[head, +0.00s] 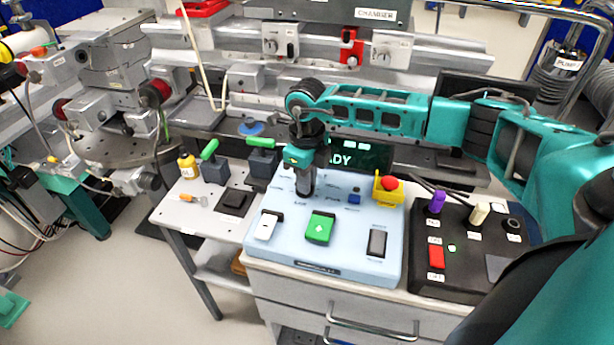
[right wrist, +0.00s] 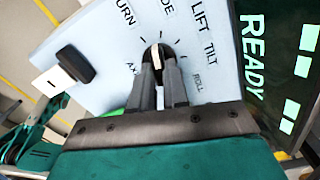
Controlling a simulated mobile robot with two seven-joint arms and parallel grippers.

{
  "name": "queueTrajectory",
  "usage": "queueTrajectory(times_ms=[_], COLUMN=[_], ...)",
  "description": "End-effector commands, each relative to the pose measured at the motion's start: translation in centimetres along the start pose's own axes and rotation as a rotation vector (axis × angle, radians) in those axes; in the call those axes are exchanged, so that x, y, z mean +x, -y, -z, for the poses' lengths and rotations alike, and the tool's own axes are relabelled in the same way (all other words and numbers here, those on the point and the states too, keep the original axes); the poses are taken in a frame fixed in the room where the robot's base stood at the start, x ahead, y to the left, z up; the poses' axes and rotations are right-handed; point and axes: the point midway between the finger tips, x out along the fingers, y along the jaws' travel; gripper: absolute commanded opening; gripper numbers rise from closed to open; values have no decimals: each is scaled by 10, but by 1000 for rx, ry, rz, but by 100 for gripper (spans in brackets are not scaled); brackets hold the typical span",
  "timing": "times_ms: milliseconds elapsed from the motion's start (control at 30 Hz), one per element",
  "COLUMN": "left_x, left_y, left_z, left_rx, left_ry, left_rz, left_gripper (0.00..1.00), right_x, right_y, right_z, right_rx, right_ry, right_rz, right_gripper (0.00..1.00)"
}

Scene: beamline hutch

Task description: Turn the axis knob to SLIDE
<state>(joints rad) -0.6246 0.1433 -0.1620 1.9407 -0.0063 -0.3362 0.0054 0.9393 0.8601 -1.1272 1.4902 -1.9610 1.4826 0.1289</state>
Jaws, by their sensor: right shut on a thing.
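The axis knob (right wrist: 157,52) is a black knob with a white pointer line on the pale blue control panel (head: 375,255). My right gripper (head: 305,192) reaches down over the panel from above and hides the knob in the head view. In the right wrist view my right gripper (right wrist: 160,88) is shut on the knob, one finger on each side. The pointer line points up and slightly left in that view, close to the tick marks below the partly cut-off SLIDE label (right wrist: 167,8). TURN, LIFT, TILT and ROLL labels also show around the knob. My left gripper is not seen.
A READY display (head: 362,155) stands behind. A black box with a purple knob (head: 436,201) sits right.

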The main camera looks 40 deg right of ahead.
Motion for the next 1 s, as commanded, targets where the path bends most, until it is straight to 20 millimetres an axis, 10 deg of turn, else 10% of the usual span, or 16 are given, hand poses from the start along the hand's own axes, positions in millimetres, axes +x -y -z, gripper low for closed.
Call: queueTrajectory(times_ms=[967,1000], left_x=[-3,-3], left_y=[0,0], left_z=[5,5], left_rx=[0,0], left_ry=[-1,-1], left_rz=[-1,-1], left_gripper=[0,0], right_x=[-2,-2], right_y=[0,0], right_z=[-1,-1], right_rx=[247,246], right_ry=[3,3], right_rz=[1,1], right_gripper=[0,17])
